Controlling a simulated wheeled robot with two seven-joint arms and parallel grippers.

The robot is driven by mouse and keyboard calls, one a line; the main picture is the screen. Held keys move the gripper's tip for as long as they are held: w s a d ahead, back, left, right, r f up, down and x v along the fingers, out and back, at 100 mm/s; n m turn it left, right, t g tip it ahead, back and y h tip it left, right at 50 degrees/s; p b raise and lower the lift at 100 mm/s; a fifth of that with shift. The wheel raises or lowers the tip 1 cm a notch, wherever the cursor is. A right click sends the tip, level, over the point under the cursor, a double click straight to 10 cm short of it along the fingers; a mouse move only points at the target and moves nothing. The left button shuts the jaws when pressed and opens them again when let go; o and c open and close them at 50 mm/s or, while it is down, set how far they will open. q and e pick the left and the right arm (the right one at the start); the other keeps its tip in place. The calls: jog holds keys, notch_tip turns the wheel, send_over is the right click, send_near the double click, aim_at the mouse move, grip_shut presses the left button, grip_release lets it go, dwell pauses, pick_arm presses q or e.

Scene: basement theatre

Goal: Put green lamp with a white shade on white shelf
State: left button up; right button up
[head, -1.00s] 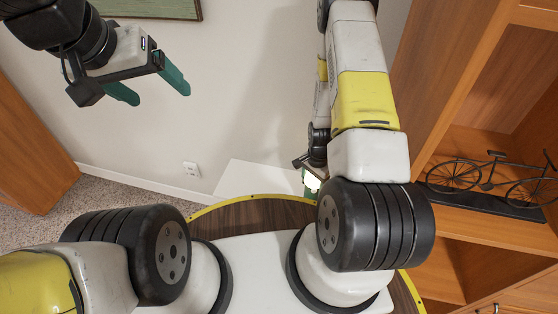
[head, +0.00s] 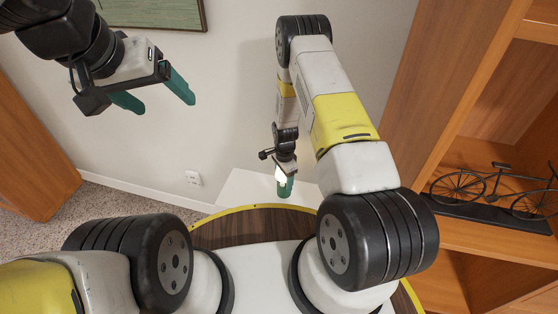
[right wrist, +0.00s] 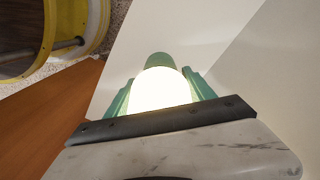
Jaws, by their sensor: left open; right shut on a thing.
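The lamp's glowing white shade (head: 280,174) shows at my right gripper (head: 286,186) in the head view. In the right wrist view the bright shade (right wrist: 158,90) sits between the two green fingers, with a green rounded part of the lamp (right wrist: 160,60) beyond it. My right gripper is shut on the lamp. The white shelf (head: 243,189) is a pale flat surface against the wall, and the lamp appears over it; I cannot tell whether they touch. It also shows in the right wrist view (right wrist: 145,35). My left gripper (head: 160,100) is open and empty at the upper left.
A wooden bookcase (head: 425,110) stands at the right with a black bicycle model (head: 485,190) on one shelf. An orange wooden cabinet (head: 30,150) is at the left. A wall socket (head: 193,178) is above the skirting. The left part of the white shelf looks bare.

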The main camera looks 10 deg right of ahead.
aim_at(284, 184)
jog(key=shift+f, duration=1.6)
jog(key=shift+f, duration=0.15)
jog(key=o, duration=1.7)
notch_tip(284, 184, up, 12)
jog(key=shift+s+r, duration=0.1)
jog(key=shift+r, duration=0.1)
